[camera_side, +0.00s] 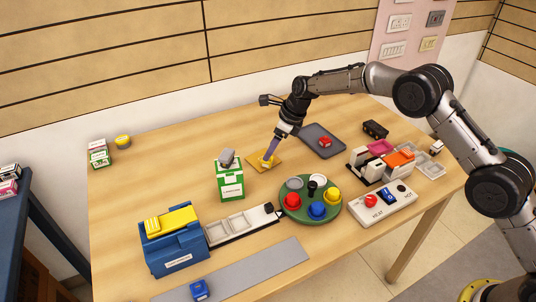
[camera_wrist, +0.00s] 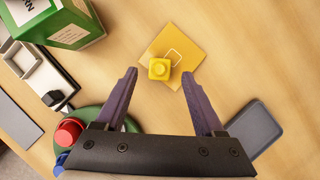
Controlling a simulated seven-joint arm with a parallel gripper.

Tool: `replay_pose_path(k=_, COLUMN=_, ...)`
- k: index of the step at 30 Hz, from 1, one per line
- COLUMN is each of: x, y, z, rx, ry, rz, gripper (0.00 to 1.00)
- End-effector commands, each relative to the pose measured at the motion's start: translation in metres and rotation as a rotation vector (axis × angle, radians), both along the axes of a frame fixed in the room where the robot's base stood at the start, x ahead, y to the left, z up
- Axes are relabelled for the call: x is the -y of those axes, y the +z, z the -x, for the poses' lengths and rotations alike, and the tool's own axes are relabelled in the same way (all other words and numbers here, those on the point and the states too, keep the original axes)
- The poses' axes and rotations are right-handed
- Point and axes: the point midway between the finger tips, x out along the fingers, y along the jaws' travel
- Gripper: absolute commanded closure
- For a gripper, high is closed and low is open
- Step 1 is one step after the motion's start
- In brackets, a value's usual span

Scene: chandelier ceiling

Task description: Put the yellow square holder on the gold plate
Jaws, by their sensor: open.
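The gold plate (camera_side: 256,160) is a thin square lying flat on the table, also in the wrist view (camera_wrist: 184,42) with a pale outlined square on it. The yellow square holder (camera_wrist: 159,69), a small block with a round knob, appears to rest on the plate near one edge, overlapping the outline's corner. It shows small in the side view (camera_side: 267,162). My gripper (camera_side: 269,154) points down over the plate. In the wrist view my gripper (camera_wrist: 159,73) is open, its fingers spread to either side of the holder, with gaps visible between.
A green-and-white box (camera_side: 230,181) with a grey piece on top stands close to the plate. A dark grey tray (camera_side: 322,142) lies on its other side. A green round tray (camera_side: 311,211) with coloured knobs is in front. The table's back left is mostly clear.

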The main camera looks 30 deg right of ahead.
Motion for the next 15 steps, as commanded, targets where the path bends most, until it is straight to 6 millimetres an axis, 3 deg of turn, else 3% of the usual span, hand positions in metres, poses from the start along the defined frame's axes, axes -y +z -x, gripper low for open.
replay_pose_path(k=6, x=0.013, y=0.043, z=0.012, rx=0.002, ry=-0.001, rz=0.001, gripper=0.29)
replay_pose_path(k=15, x=0.021, y=0.070, z=0.021, rx=-0.001, ry=-0.001, rz=0.000, gripper=0.29)
